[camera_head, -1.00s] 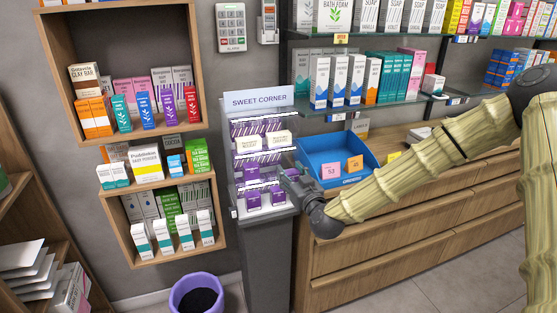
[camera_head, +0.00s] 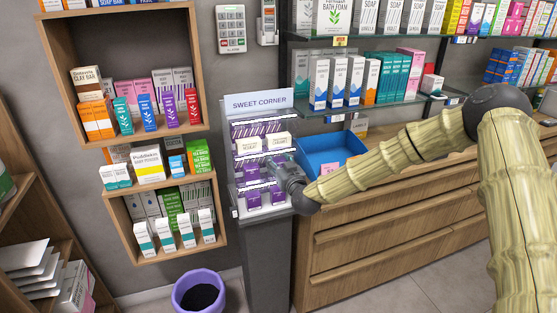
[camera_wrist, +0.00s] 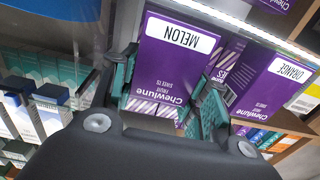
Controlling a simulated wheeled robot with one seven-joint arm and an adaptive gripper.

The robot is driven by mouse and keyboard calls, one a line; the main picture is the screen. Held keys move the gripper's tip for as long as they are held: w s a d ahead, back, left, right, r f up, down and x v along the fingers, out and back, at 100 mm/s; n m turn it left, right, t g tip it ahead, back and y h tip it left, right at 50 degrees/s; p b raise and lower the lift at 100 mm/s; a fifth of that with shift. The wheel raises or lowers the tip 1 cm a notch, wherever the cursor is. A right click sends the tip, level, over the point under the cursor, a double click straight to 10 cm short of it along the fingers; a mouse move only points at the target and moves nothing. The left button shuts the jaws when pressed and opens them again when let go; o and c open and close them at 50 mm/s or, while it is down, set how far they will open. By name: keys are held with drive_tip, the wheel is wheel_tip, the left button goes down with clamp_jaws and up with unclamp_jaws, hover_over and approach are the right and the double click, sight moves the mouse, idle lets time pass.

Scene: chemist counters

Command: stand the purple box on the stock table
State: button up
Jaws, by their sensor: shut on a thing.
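My gripper (camera_wrist: 165,95) is shut on a purple Chewlune box marked MELON (camera_wrist: 168,62), with one green-padded finger on each side of it. The label reads upside down in the wrist view. In the head view my gripper (camera_head: 284,172) is at the right side of the Sweet Corner stand (camera_head: 266,232), and the held box cannot be made out there. A second purple box, marked ORANGE (camera_wrist: 268,85), stands just right of the held one in the wrist view. I cannot identify a stock table in these views.
Other purple boxes (camera_head: 253,200) stand on the stand's lower tier, with pale boxes (camera_head: 250,146) above. A blue tray (camera_head: 318,149) sits on the wooden counter (camera_head: 385,225) at right. Wall shelves (camera_head: 128,135) flank the left. A purple bin (camera_head: 200,278) stands on the floor.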

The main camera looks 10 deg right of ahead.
drive_tip(key=shift+f, duration=0.25)
drive_tip(key=o, duration=1)
drive_tip(key=shift+r, duration=0.1)
drive_tip(key=shift+s, duration=0.3)
drive_tip(key=s+d+b, duration=0.1)
drive_tip(key=s+b, duration=0.2)
drive_tip(key=s, duration=0.7)
drive_tip(key=shift+d+r, duration=0.25)
drive_tip(key=shift+r, duration=0.1)
drive_tip(key=shift+s+f, duration=0.1)
drive_tip(key=shift+s, duration=0.05)
